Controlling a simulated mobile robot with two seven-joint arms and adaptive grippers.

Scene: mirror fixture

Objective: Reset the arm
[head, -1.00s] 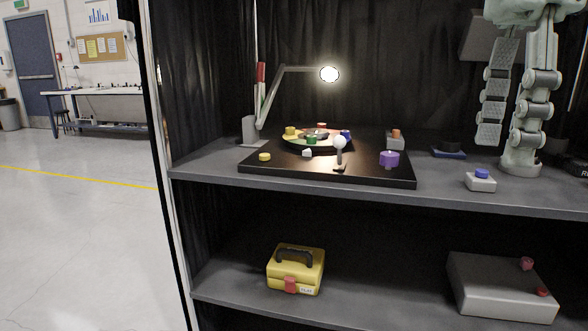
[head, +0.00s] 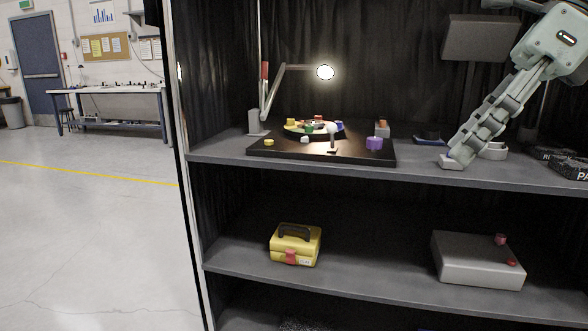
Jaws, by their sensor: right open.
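My right gripper (head: 464,150) comes in from the upper right, slanting down and left. Its fingers overlap in this view, and their tips are at the small grey button box (head: 447,163) on the upper shelf's front edge. The tips cover most of the box's top and its blue button, so I cannot tell whether they touch. A grey jointed arm with a lit lamp (head: 325,72) stands at the left of the shelf, bent over a black board (head: 270,151). The board carries a round plate with coloured pieces and a purple knob (head: 374,143). My left gripper is not in view.
A low white round part (head: 494,151) sits just right of my fingers, partly hidden. A dark boxed item (head: 566,165) lies at the far right. The lower shelf holds a yellow toolbox (head: 296,247) and a grey box (head: 470,265) with red knobs.

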